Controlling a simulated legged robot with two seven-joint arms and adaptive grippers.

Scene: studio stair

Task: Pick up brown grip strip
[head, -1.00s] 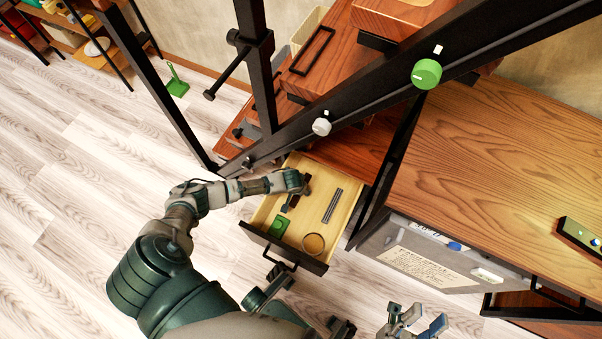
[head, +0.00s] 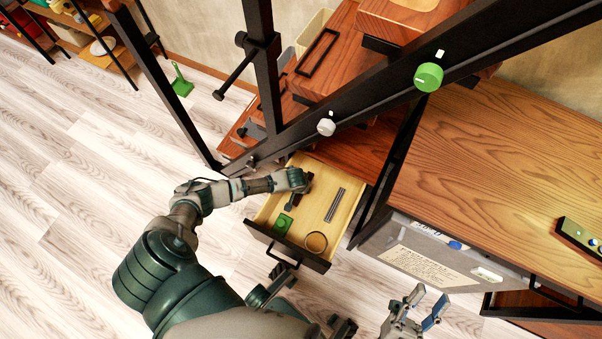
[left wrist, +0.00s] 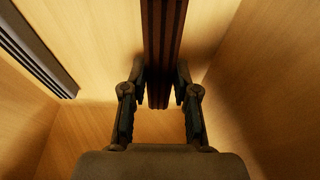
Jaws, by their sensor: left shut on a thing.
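The brown grip strip (left wrist: 163,45) is a long, dark reddish-brown ridged bar in the left wrist view. My left gripper (left wrist: 160,82) is shut on it, one finger on each side near its lower end. I cannot tell whether the strip touches the drawer floor. My right gripper (head: 426,303) is open and empty at the bottom of the head view, outside the drawer.
A grey case (head: 440,255) stands to the right.

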